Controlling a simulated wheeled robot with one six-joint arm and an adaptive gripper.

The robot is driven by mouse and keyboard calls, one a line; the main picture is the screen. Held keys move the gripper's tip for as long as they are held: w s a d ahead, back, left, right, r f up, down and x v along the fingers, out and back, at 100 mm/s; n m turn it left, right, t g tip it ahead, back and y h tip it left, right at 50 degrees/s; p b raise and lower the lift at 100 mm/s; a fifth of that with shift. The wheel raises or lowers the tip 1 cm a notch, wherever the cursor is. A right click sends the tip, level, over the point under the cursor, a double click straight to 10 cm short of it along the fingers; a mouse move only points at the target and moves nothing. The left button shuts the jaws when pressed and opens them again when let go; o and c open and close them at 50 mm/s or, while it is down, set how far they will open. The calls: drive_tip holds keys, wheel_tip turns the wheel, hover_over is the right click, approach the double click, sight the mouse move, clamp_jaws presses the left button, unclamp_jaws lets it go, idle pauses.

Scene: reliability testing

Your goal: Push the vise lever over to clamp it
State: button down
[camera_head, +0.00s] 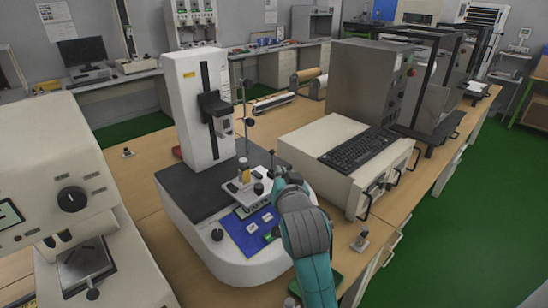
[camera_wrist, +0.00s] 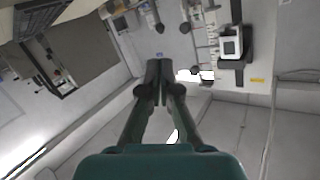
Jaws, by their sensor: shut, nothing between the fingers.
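The vise (camera_head: 238,187) is a small light metal fixture with a yellowish part standing on it, on the front of the white test machine in the head view. I cannot make out the vise lever in the wrist view.
The test machine has a white column (camera_head: 188,110) behind the vise and a blue control panel (camera_head: 252,229) in front. A beige box with a black keyboard (camera_head: 358,149) stands close at the right of my arm. Another white machine (camera_head: 65,170) stands at the left.

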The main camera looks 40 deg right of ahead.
sight(273, 154)
drive_tip(key=x, duration=1.1)
drive_tip(key=shift+w+d+f, duration=0.1)
drive_tip(key=shift+w+d, duration=0.1)
drive_tip(key=shift+w, duration=0.05)
drive_tip(key=shift+d+m+g+y, duration=0.3)
drive_tip(key=shift+d+m, duration=0.2)
drive_tip(key=d+f+m+g+y, duration=0.1)
drive_tip(key=d+f+m+y, duration=0.1)
drive_tip(key=d+m+y, duration=0.4)
drive_tip(key=shift+w+d+f+g+y, duration=0.15)
drive_tip(key=shift+d+f+g+y, duration=0.2)
drive_tip(key=shift+d+y, duration=0.3)
idle(0.3)
drive_tip(key=shift+a, duration=0.15)
drive_tip(key=shift+a+f, duration=0.15)
drive_tip(key=shift+a, duration=0.55)
